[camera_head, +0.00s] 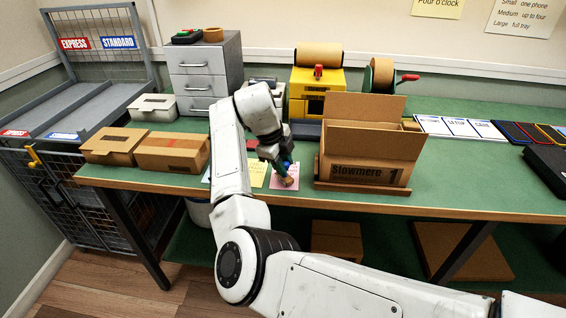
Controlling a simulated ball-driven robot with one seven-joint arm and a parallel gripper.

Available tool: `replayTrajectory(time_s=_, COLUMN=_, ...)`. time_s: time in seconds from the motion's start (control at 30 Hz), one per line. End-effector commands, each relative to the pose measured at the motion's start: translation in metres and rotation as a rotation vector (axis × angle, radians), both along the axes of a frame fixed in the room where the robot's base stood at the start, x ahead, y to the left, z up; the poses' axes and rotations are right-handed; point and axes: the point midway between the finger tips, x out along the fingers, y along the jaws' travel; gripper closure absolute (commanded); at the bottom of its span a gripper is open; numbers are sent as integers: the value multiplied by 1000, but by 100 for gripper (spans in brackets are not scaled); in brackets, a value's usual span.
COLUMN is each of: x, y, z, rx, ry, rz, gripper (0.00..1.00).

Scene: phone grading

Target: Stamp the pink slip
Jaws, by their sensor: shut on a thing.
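The pink slip (276,182) lies flat on the green bench, just left of the large open carton. My gripper (283,163) reaches down over it from above, shut on a small stamp (288,181) with a brownish lower part. The stamp's lower end is at the slip in the picture, but I cannot tell whether it touches the paper. My fingers and the stamp hide part of the slip. A yellow slip (258,173) lies directly to its left, partly behind my arm.
The open carton (362,172) marked Stowmere 1 stands close right of the slip. Closed brown boxes (172,152) are at the left end, with grey drawers (195,75) and a yellow machine (313,88) behind. White cards (459,128) lie right.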

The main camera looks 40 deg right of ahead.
Motion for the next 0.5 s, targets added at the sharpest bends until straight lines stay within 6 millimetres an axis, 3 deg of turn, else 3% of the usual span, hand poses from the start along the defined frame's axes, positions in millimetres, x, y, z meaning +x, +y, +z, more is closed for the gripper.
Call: replayTrajectory(time_s=0.5, x=0, y=0, z=-3, rx=0, ry=0, rz=0, gripper=90)
